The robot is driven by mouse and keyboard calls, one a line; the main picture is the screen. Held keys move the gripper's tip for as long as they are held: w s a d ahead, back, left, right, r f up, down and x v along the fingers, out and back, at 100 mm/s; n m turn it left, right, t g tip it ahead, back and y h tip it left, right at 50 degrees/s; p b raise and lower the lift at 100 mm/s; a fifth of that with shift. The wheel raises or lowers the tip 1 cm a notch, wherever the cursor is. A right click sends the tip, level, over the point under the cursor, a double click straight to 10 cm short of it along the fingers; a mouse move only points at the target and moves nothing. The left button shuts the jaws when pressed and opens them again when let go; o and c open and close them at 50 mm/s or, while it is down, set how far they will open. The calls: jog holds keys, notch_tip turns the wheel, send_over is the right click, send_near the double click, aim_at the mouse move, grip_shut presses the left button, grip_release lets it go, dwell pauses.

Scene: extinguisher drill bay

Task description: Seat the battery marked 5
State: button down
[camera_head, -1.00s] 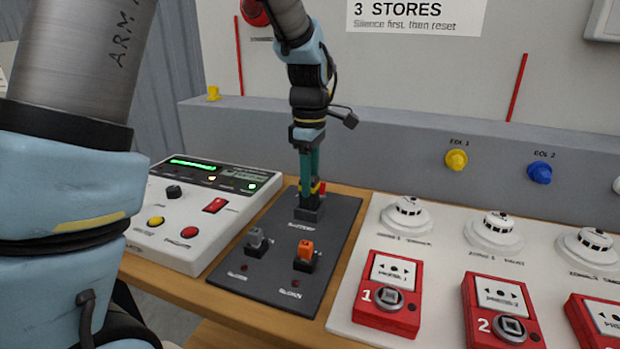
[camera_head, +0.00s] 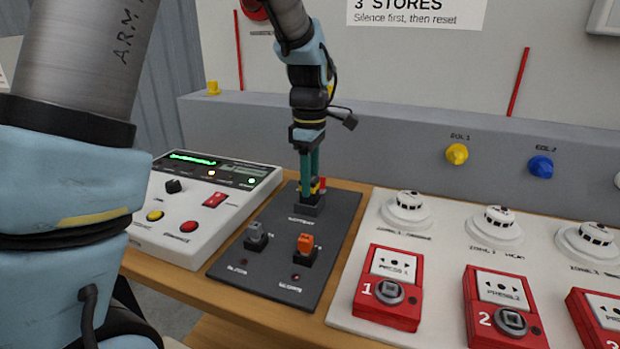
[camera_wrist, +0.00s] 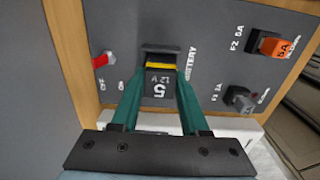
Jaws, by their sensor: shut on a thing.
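The battery marked 5 (camera_wrist: 159,88) is a dark block with "5" and "12 V" on it and a yellow band at its far end. My gripper (camera_wrist: 158,103) is shut on it, with a green finger on each side. The battery's far end meets a black socket (camera_wrist: 161,51) beside the word BATTERY on the dark panel. I cannot tell how deep it sits. In the head view my gripper (camera_head: 310,178) points down at the socket (camera_head: 309,205) at the back of the panel (camera_head: 262,262), and the fingers hide most of the battery.
A red switch (camera_wrist: 103,60) is beside the socket. The grey fuse (camera_head: 256,238) and orange fuse (camera_head: 305,245) stand nearer the front. A white control box (camera_head: 190,225) is at left, and red call points (camera_head: 388,290) are on a white board at right.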

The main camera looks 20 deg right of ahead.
jog(key=shift+f, duration=0.45)
jog(key=shift+c, duration=1.7)
grip_release()
jog(key=shift+o, duration=0.3)
jog(key=shift+o, duration=1.3)
jog(key=shift+r+p, duration=3.1)
jog(key=shift+r, duration=0.5)
